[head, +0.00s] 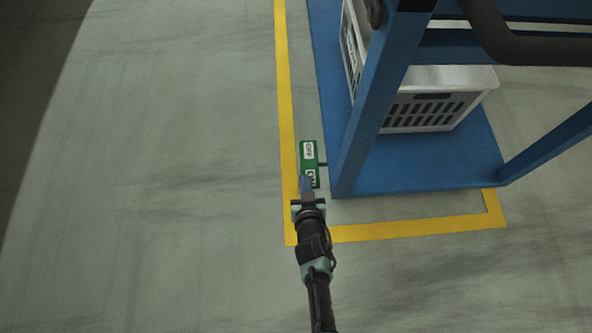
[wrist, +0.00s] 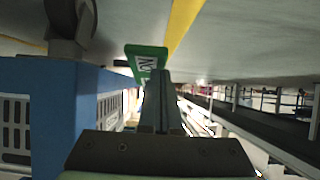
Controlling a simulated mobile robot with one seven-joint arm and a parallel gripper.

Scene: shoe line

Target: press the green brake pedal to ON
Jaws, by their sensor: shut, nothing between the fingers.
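The green brake pedal (head: 308,153) sticks out from the left side of the blue cart's base, low over the floor. It carries white labels; the far one seems to read OFF and the near one is partly covered by my gripper. My gripper (head: 305,182) is shut and empty, with its fingertips at the pedal's near end. In the wrist view the pedal (wrist: 146,52) shows just beyond the shut fingers (wrist: 157,78), its ON label partly hidden. I cannot tell whether the fingertips touch it.
The blue cart (head: 425,165) stands right of the pedal, with an upright post close by. A light grey slotted crate (head: 485,82) sits on it. Yellow floor tape (head: 284,95) runs around the cart. The floor to the left is clear. A caster (wrist: 70,20) shows in the wrist view.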

